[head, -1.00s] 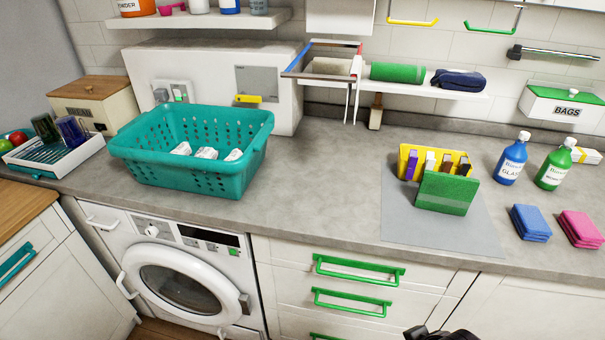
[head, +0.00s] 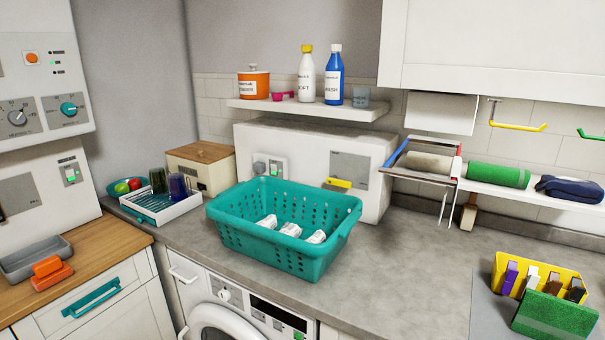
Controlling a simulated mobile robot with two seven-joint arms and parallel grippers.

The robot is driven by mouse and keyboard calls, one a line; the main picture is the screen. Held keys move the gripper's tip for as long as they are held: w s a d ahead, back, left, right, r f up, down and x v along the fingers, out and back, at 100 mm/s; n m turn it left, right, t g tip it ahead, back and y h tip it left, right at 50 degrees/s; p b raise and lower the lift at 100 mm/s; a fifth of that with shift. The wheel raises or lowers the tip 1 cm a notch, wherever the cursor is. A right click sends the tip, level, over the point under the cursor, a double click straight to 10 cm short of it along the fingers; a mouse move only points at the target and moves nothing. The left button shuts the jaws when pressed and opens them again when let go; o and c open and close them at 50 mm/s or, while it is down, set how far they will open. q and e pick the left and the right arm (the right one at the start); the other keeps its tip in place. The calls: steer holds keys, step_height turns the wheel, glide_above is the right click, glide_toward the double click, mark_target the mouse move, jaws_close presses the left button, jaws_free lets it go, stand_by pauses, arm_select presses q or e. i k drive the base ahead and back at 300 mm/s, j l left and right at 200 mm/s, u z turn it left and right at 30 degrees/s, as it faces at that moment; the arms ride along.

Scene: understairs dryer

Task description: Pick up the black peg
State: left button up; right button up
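A yellow holder (head: 568,274) stands on the counter at the right, with several upright block-like pieces in it. They are a purple one (head: 510,277), a white one (head: 531,277), a brown one (head: 553,284) and a very dark one (head: 577,290) at the right end. The dark one looks black or dark brown; I cannot tell whether it is the black peg. A green block (head: 555,317) stands in front and hides the holder's lower part. Neither of my grippers is in view.
A teal basket (head: 284,232) with white packets stands mid-counter above the washing machine (head: 232,308). A tray rack (head: 160,208) is at left. A shelf (head: 520,188) holds a green roll (head: 497,175) and a dark blue pouch (head: 569,189). The counter between basket and holder is clear.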

mark_target(577, 292)
steer(key=z, duration=1.6)
